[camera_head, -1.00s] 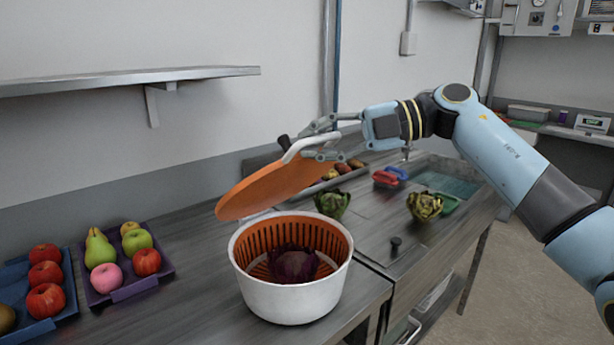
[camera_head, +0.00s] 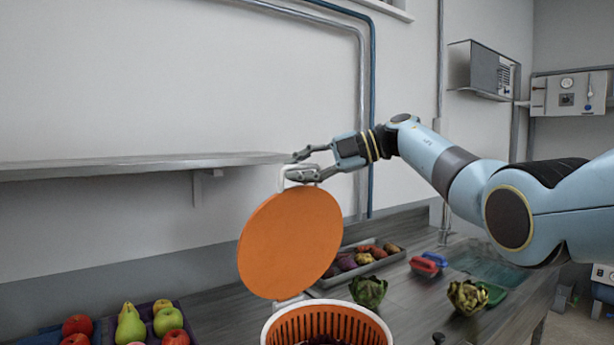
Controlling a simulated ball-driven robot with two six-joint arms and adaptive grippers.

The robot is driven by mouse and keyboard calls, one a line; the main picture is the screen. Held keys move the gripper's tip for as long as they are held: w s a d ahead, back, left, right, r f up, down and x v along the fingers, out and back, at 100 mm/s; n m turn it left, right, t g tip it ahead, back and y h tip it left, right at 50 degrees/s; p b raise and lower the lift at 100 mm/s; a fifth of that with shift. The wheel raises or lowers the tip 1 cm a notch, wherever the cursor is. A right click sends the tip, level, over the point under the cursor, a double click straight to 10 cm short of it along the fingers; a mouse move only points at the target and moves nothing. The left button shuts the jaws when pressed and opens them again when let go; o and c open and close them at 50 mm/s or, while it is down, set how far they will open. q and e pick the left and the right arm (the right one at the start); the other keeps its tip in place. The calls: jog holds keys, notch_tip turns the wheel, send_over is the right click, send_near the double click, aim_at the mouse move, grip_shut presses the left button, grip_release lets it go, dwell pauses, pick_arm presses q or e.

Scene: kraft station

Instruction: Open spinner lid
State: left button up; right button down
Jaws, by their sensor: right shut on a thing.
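The spinner lid (camera_head: 291,243) is an orange disc standing nearly upright above the back rim of the spinner bowl. The white bowl with its orange basket (camera_head: 328,326) is at the bottom of the view, open at the top and cut off by the frame edge. Something dark shows just inside it. My right gripper (camera_head: 300,166) is at the top edge of the lid, shut on the white lid handle (camera_head: 287,178). My left gripper is not in view.
A tray of potatoes (camera_head: 368,258) lies behind the bowl. Fruit trays (camera_head: 158,318) are at the lower left. A wall shelf (camera_head: 130,166) is left of the gripper.

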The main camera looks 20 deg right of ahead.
jog(key=shift+w+a+r, duration=0.15)
jog(key=shift+w+a, duration=0.05)
jog(key=shift+w, duration=0.1)
jog(key=c, duration=1.4)
grip_release()
jog(key=shift+a, duration=0.1)
jog(key=shift+o, duration=0.2)
jog(key=shift+d, duration=0.2)
jog(key=v, duration=1.1)
jog(key=shift+d+r, duration=0.2)
jog(key=shift+d, duration=0.15)
jog(key=shift+s, duration=0.15)
